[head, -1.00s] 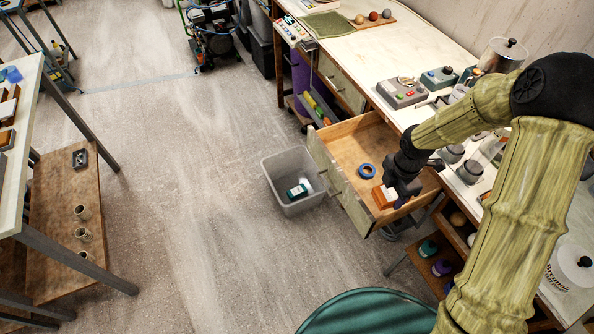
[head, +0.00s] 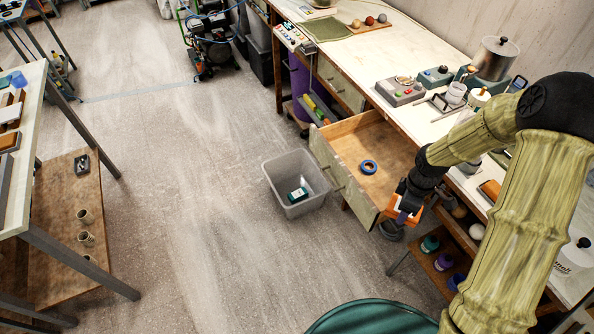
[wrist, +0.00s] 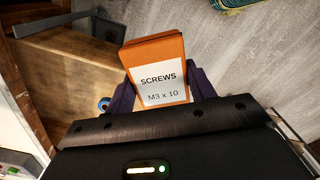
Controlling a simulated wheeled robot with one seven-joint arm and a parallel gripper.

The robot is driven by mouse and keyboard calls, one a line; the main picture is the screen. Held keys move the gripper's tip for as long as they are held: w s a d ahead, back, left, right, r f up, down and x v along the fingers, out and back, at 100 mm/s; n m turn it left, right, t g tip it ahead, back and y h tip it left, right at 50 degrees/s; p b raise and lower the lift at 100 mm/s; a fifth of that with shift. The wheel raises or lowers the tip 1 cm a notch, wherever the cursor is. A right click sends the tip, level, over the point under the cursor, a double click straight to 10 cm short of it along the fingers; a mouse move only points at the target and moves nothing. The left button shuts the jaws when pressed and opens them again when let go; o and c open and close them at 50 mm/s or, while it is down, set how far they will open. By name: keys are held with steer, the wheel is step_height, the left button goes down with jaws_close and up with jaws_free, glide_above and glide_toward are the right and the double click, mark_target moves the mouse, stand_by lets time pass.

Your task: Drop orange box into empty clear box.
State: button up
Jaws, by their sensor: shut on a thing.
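The orange box (head: 402,214) is held in my gripper (head: 408,200) above the near right end of the open drawer (head: 352,190). In the wrist view the orange box (wrist: 158,68) has a white label reading "SCREWS M3 x 10", with a finger of my gripper (wrist: 160,92) on each side. A pale, translucent grey bin (head: 303,209) stands on the floor left of the drawer. It is not empty: a small dark green and white box (head: 298,194) lies in it. No other clear box is plain to see.
The workbench (head: 440,127) beyond carries jars and devices. A shelf (head: 440,268) with bottles is below. A dark green round top (head: 370,315) is at the front. Floor left of the bin is clear.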

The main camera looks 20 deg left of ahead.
steer(key=d+f+m+b, duration=0.1)
steer(key=d+f+m, duration=0.2)
steer(key=m, duration=0.5)
steer(key=w+d+f+m+b, duration=0.1)
steer(key=d+f+m, duration=0.2)
steer(key=m, duration=0.6)
steer(key=d, duration=0.2)
steer(key=shift+d, duration=0.4)
steer(key=shift+a, duration=0.2)
